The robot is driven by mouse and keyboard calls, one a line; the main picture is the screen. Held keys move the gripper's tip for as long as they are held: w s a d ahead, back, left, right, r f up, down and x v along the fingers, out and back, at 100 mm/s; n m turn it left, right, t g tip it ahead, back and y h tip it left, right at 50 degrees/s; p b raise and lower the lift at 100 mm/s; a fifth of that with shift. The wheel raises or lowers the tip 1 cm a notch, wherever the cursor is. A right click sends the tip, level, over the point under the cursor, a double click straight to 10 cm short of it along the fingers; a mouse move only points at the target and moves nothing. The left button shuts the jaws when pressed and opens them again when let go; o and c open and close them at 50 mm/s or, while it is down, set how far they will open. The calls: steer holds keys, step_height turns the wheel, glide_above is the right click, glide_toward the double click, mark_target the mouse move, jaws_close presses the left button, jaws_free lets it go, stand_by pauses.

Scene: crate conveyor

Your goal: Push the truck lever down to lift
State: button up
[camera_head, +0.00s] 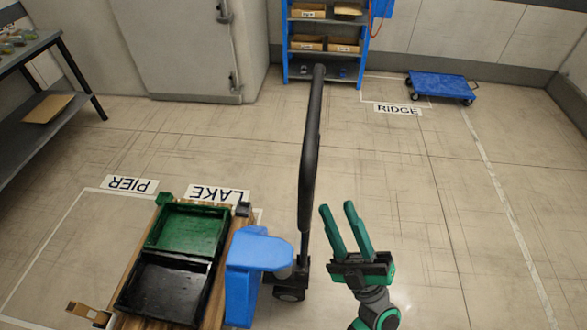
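The truck lever (308,175) is a long black bar that stands nearly upright at the middle of the view. Its lower end meets the truck's dark base and wheel, beside the blue truck body (258,252). My gripper (337,209) is green with two fingers pointing up the picture. It is just right of the lever's lower half, with a visible gap and no contact seen. The fingers are apart and nothing is between them.
A green crate (190,210) and a black crate (125,302) sit on a wooden pallet (232,262) left of the truck. A blue shelf (285,45) and blue cart (440,84) stand at the back. A dark bench (40,125) is at left. Floor at right is clear.

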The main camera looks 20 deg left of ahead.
steer(key=w+a+f+n+g+h, duration=0.1)
steer(key=w+n+g+h, duration=0.15)
steer(key=n+g, duration=0.3)
steer(key=w+a+f+n+g+h, duration=0.1)
steer(key=w+a+n+g+h, duration=0.1)
steer(key=w+n+g, duration=0.3)
steer(key=a+r+g, duration=0.1)
steer(key=a+r, duration=0.1)
steer(key=a, duration=0.8)
steer(key=shift+s+m, duration=0.2)
steer(key=shift+m, duration=0.15)
jaws_close()
